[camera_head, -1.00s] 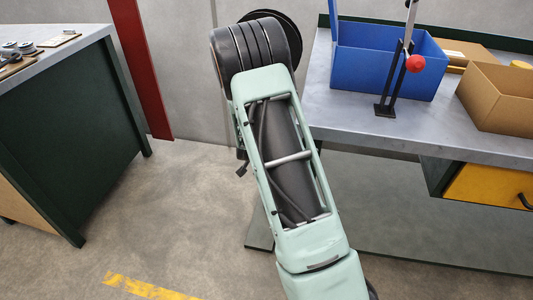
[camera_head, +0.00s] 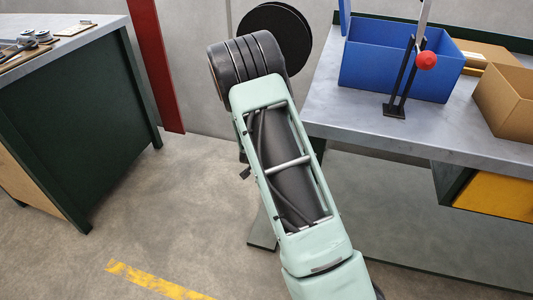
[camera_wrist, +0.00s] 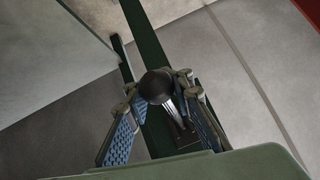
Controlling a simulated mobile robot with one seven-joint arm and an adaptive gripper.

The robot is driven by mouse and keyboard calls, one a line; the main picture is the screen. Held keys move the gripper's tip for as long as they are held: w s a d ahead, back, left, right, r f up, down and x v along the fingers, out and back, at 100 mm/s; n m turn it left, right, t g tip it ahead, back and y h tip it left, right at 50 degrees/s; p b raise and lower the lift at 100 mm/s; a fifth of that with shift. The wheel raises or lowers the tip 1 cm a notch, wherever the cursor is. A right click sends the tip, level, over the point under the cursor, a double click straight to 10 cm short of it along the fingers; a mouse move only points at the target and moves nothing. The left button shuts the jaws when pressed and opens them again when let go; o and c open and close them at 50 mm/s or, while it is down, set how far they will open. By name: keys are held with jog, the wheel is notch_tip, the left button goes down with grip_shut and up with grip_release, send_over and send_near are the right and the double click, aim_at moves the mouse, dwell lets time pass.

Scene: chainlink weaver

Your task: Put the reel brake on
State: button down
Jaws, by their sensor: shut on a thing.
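In the wrist view a black ball knob (camera_wrist: 156,87) tops a short metal lever (camera_wrist: 177,110), which runs down to a dark mount on a dark green post (camera_wrist: 157,130). I take this to be the reel brake lever. My gripper (camera_wrist: 157,92) has its blue-padded fingers on both sides of the knob and is shut on it. In the head view a black round disc (camera_head: 290,35), probably the reel, shows behind my arm. My arm hides the gripper and the lever there.
A grey bench (camera_head: 340,110) at right carries a blue bin (camera_head: 385,70), cardboard boxes (camera_head: 510,95) and a red-knobbed lever (camera_head: 425,60). A dark green cabinet (camera_head: 80,130) with small parts on top stands at left. Open floor lies between.

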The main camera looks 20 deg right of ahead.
jog(key=shift+w+d+r, duration=0.3)
jog(key=shift+d+r, duration=0.1)
jog(key=shift+d, duration=0.05)
dwell(0.5)
jog(key=c, duration=2.1)
grip_release()
jog(key=o, duration=0.4)
jog(key=shift+s+a+f, duration=0.1)
jog(key=shift+f, duration=0.05)
jog(key=shift+o, duration=0.2)
jog(key=shift+a, duration=0.1)
jog(key=shift+s+a, duration=0.1)
jog(key=shift+s+a+r, duration=0.25)
jog(key=shift+s+r, duration=0.1)
jog(key=v, duration=1)
jog(key=shift+s+r, duration=0.25)
jog(key=shift+s, duration=0.1)
